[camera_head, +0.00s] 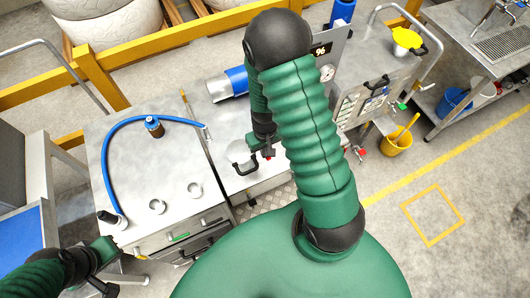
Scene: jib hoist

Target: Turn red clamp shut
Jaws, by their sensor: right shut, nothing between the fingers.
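My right gripper (257,151) is shut and empty, low over the front edge of the steel bench beside a round pale metal part (240,153). A small red piece (268,157) shows just at the gripper; it may be the red clamp, but most of it is hidden and I cannot tell whether they touch. My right arm covers the area to its right. My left gripper (108,289) is at the lower left, in front of the bench; its fingers are too dark and small to read.
A blue hose (107,160) curves over the left bench top (160,170), near a small dark-capped bottle (154,126). A blue and silver cylinder (228,84) lies behind. A cart with a yellow lidded pot (407,40) and a yellow bucket (396,143) stand right. Floor is clear at lower right.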

